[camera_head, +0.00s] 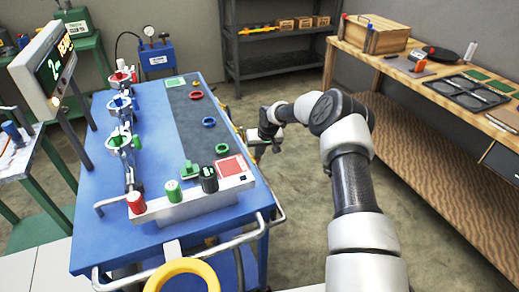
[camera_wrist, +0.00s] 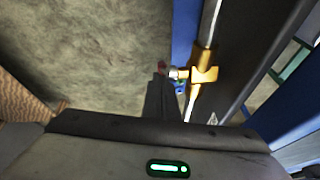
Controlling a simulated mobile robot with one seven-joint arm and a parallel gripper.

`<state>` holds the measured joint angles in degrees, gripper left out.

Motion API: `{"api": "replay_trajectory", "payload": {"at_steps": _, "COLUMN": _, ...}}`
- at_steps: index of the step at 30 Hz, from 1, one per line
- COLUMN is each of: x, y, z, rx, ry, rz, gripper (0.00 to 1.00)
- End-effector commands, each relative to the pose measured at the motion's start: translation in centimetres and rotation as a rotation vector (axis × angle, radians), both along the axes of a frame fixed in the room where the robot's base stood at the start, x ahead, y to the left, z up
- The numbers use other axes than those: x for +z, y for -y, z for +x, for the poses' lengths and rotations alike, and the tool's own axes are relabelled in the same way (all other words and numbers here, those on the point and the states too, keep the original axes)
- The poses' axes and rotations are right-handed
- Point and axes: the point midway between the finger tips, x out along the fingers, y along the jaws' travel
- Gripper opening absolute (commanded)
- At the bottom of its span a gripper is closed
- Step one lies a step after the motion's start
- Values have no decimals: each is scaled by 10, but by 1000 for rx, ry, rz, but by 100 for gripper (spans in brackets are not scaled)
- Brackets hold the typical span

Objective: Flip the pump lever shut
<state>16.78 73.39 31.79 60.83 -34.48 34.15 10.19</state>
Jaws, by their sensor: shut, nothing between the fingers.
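My gripper (camera_head: 255,144) is at the right side of the blue cart, low beside its edge. In the wrist view its dark fingers (camera_wrist: 160,92) are closed together and hold nothing. Just past the fingertips is a brass valve fitting (camera_wrist: 203,74) on a shiny pipe. A short silver stem with a red tip (camera_wrist: 162,66) sticks out of it toward the fingers; this looks like the lever. The fingertips overlap the stem in the picture, and I cannot tell whether they touch it. In the head view my arm and the cart edge largely hide the fitting.
The blue cart (camera_head: 85,215) carries a control box with buttons (camera_head: 195,203) and several coloured clamps. A blue gauge unit (camera_head: 157,55) stands behind it. A wooden bench (camera_head: 420,82) is at the right. Bare floor (camera_head: 290,195) lies between cart and bench.

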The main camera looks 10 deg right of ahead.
Motion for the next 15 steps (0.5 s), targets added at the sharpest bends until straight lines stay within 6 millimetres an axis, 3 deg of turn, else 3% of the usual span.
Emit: {"api": "replay_trajectory", "payload": {"at_steps": 15, "x": -9, "y": 1, "z": -5, "rx": -1, "ry": -113, "rz": -31, "gripper": 0}}
